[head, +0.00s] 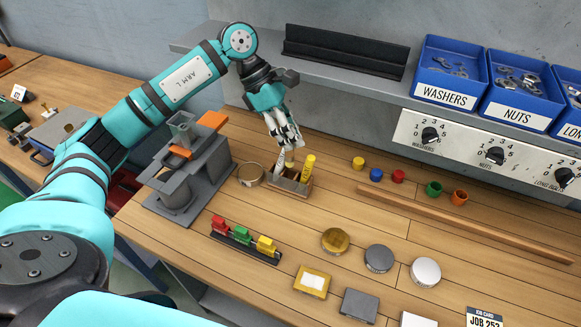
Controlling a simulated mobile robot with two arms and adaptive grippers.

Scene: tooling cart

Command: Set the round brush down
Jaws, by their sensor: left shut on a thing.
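My left gripper (288,146) reaches down from above, shut on the round brush (289,158), of which only a small tan part shows below the fingertips. The brush is upright, at a small wooden holder (291,186) on the bench. Its lower end is hidden, so I cannot tell whether it touches the holder's floor. A yellow marker-like stick (308,168) stands in the right end of the holder. A pale, slanted piece (280,164) shows at its left end. My right gripper is out of view.
A round tin (250,174) stands just left of the holder, beside a grey stand (190,175). Several coloured caps (376,174) and a long wooden strip (470,222) lie to the right. A shelf (370,88) with blue bins (447,75) overhangs behind. Bare bench lies in front of the holder.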

